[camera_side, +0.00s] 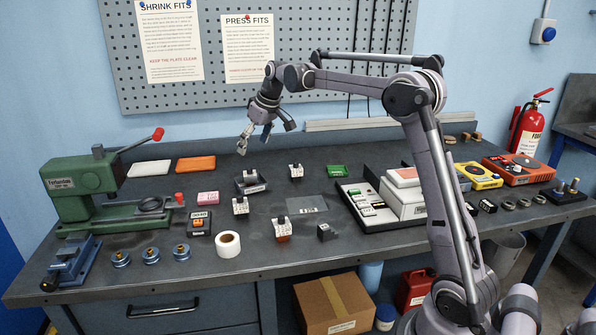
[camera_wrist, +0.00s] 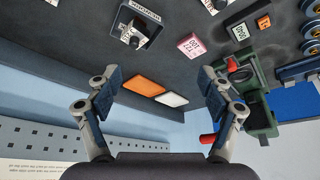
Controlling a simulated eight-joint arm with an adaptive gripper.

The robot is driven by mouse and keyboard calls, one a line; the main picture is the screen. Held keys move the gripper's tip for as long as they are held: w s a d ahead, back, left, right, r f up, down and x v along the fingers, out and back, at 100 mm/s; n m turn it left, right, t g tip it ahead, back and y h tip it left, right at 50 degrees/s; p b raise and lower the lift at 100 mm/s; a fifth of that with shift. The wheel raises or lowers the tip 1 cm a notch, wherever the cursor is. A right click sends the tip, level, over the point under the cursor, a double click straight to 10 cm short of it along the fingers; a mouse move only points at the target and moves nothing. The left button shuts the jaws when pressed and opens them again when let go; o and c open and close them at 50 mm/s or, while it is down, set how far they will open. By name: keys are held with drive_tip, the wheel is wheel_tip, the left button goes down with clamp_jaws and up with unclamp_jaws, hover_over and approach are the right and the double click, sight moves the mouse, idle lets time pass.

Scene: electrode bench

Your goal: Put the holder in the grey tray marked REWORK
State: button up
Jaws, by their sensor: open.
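Several similar small holders, pale blocks with dark tops, stand on the bench in the side view: one at the back (camera_side: 296,171), one left of the middle (camera_side: 240,206) and one at the front with a brown base (camera_side: 282,230). I cannot tell which one is meant.
A green press (camera_side: 85,187) stands at the left. A tape roll (camera_side: 228,244), a pink box (camera_side: 208,198) and a small timer-like box (camera_side: 199,222) lie near the holders. A green block (camera_side: 337,171) and a white scale-like unit (camera_side: 404,192) stand to the right. An orange plate (camera_side: 196,163) lies behind.

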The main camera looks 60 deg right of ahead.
drive_tip(key=s+a+r+t, duration=0.1)
drive_tip(key=s+a+r, duration=0.1)
drive_tip(key=s+a, duration=1.2)
drive_tip(key=s+a+f, duration=0.3)
drive_tip(key=s+f, duration=0.1)
drive_tip(key=s, duration=0.3)
drive_tip(key=s+a+f+t, duration=0.1)
drive_tip(key=s+a+f, duration=0.2)
drive_tip(key=s+f, duration=0.2)
drive_tip(key=s, duration=0.3)
drive_tip(key=shift+s+a+f, duration=0.15)
drive_tip(key=shift+a, duration=0.2)
